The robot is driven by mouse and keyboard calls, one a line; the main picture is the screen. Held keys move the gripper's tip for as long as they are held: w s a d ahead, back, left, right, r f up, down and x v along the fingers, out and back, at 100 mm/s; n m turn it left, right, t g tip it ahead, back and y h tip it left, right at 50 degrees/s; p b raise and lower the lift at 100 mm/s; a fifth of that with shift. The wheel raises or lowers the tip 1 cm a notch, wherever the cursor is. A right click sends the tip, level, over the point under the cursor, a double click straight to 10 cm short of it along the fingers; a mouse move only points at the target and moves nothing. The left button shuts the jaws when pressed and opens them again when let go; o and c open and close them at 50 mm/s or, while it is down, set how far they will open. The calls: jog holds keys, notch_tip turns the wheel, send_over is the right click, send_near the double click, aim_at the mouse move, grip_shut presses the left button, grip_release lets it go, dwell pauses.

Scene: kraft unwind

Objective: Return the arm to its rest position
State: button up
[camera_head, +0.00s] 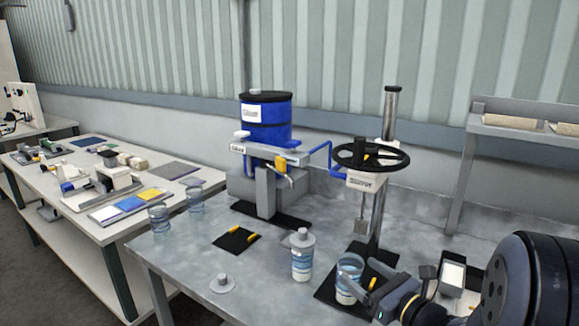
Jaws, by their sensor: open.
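My arm comes in from the lower right, with its large black joint closest to the camera. My gripper (358,278) is low over the front right of the grey bench (180,262). Its grey jaws are open at a clear cup with a blue band (349,266), which stands upright on a black mat under the hand-wheel press (371,155). I cannot tell whether the jaws touch the cup, as its lower right side is partly hidden.
A similar cup (302,260) with a grey lid stands just left. A loose lid (222,284) lies near the front edge. A blue-drum machine (264,125) stands behind. Two clear cups (159,219) stand at the left. A side table (65,225) holds several items.

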aim_at(343, 258)
jog(key=x, duration=0.5)
jog(key=shift+w+a, duration=0.2)
jog(key=shift+w+a+f, duration=0.1)
jog(key=shift+w+a, duration=0.05)
jog(key=shift+w, duration=0.15)
